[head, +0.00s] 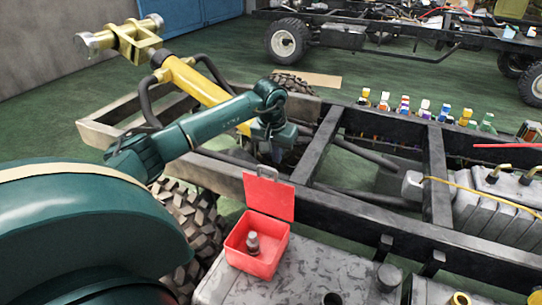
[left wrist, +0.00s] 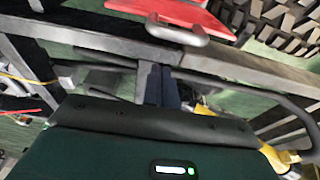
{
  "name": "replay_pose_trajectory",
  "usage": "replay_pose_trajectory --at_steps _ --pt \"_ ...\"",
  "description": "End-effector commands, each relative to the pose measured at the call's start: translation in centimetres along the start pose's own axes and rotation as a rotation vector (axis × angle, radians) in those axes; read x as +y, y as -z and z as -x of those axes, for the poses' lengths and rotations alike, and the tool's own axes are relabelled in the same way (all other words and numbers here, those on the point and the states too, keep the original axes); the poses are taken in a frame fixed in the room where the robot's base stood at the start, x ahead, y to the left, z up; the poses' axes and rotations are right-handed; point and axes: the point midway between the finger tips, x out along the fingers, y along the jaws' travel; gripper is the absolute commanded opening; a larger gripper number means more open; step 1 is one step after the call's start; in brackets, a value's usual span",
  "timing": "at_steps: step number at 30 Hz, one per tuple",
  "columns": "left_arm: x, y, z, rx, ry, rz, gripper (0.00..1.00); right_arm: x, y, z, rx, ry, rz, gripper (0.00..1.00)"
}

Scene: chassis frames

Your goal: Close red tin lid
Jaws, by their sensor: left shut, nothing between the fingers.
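The red tin (head: 255,255) sits on a grey metal tank top in the head view, with a small grey metal part (head: 252,243) inside it. Its lid (head: 268,198) stands upright, open, along the tin's far edge. A grey handle (head: 267,172) is at the lid's top. My left gripper (head: 276,157) is beyond the lid, close behind the handle; its fingers are mostly hidden, and it is shut and empty. In the left wrist view the red lid (left wrist: 190,12) and its handle (left wrist: 178,32) show at the top. I cannot tell whether the gripper touches the lid. My right gripper is not in view.
Dark chassis rails (head: 435,225) run behind the tin. A large tyre (head: 190,215) is left of it. Several small coloured bottles (head: 425,108) line the far rail. Grey tanks (head: 495,205) are at the right.

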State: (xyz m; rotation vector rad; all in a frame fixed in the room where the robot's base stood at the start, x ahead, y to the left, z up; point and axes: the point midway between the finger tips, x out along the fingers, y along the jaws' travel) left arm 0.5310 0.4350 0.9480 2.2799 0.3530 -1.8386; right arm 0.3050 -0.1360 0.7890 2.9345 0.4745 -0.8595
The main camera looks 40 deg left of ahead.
Motion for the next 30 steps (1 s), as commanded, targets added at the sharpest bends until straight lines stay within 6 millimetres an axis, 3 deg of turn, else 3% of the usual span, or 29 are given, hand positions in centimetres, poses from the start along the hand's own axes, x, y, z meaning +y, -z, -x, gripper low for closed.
replay_pose_trajectory --at_steps 1,9,30 --pt "-0.2 -0.7 0.8 0.003 0.002 -0.002 0.00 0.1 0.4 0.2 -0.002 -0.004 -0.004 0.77" --pt "-0.1 -2.8 1.5 0.004 0.000 0.001 0.00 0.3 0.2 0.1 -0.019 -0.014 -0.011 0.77" --pt "-0.3 -3.1 1.2 0.045 0.001 0.001 0.00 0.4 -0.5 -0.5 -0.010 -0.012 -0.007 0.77"
